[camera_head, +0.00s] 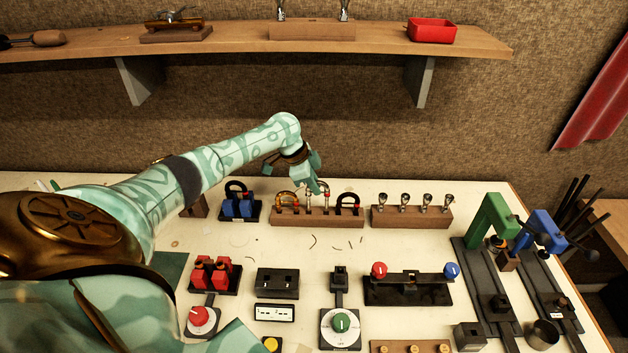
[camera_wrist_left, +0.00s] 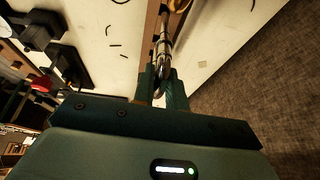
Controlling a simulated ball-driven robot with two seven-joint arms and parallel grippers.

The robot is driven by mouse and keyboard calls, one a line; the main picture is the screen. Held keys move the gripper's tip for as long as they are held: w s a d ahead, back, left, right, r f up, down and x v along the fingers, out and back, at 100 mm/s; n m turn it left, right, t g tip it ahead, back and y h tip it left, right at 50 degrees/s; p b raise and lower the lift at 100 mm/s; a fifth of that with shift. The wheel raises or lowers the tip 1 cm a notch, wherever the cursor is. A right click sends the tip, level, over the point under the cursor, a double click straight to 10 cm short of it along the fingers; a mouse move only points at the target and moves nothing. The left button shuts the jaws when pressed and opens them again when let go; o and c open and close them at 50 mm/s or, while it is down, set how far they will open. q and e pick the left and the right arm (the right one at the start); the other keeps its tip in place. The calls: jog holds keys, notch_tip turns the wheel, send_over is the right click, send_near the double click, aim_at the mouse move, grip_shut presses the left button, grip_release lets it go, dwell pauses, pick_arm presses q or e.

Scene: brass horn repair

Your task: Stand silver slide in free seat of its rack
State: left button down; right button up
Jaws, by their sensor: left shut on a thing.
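My left gripper (camera_head: 316,188) is above the middle of a long wooden rack (camera_head: 317,222) at the back of the bench. It is shut on the silver slide (camera_head: 327,201), whose legs point down at the rack between two other slides. In the left wrist view the silver slide (camera_wrist_left: 162,50) is between the fingers (camera_wrist_left: 161,88), over the wooden rack (camera_wrist_left: 151,22). I cannot tell whether its legs are in the seat or just above it. A brass slide (camera_head: 287,198) stands at the rack's left, a dark slide (camera_head: 348,199) at its right. My right gripper is not in view.
A wooden block with several silver mouthpieces (camera_head: 411,216) is close on the right. A blue holder with a dark loop (camera_head: 240,207) is on the left. Green (camera_head: 490,225) and blue clamps stand at the right.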

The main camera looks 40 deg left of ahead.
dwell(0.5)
pick_arm(q)
jog(key=shift+f+b, duration=1.15)
jog(key=shift+f, duration=0.9)
jog(key=c, duration=1.3)
grip_release()
jog(key=shift+c, duration=0.2)
jog(key=p+v, duration=0.3)
jog(key=v, duration=1.3)
jog(key=shift+r, duration=0.15)
